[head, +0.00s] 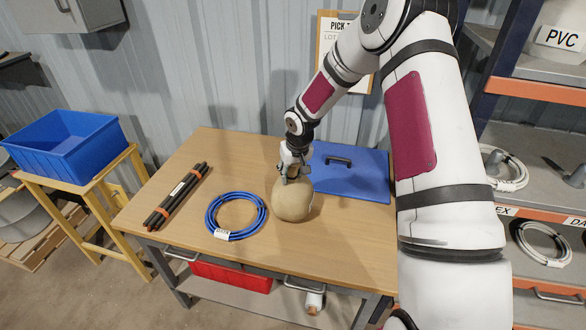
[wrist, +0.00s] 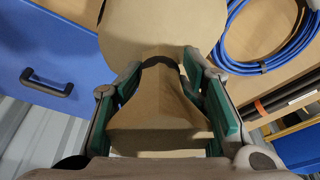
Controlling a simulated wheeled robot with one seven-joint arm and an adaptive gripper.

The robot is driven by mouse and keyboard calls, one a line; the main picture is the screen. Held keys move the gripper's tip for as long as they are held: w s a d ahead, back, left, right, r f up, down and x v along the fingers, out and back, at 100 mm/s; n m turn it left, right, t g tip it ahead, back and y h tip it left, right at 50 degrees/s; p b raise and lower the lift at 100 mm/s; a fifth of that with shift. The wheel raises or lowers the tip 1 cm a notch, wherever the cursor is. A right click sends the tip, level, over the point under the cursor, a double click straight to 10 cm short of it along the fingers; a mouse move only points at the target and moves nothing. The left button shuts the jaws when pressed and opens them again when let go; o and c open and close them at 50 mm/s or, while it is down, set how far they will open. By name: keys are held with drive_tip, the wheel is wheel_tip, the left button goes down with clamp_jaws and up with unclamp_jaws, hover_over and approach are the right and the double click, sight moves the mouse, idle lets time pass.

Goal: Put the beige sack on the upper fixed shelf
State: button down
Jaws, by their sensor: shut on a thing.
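The beige sack (head: 293,202) is a round, tan bag on the wooden table, between a coil of blue cable and a blue board. My gripper (head: 291,172) is above it, shut on its gathered neck. In the wrist view the sack (wrist: 155,30) fills the middle, and its neck is pinched between the green-padded fingers of my gripper (wrist: 165,85). Whether the sack touches the table or hangs just over it, I cannot tell. A shelf rack (head: 545,88) with orange-edged shelves stands at the right, partly hidden by my arm; its upper part is cut off.
The blue cable coil (head: 236,216) lies left of the sack, and black rods (head: 177,196) lie further left. The blue board (head: 350,172) with a handle lies behind right. White coils (head: 545,243) and a PVC-labelled container (head: 560,38) occupy the rack. A blue bin (head: 66,148) stands far left.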

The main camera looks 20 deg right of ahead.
drive_tip(key=shift+f, duration=0.35)
drive_tip(key=c, duration=1.3)
unclamp_jaws()
drive_tip(key=shift+f, duration=0.1)
drive_tip(key=o, duration=0.4)
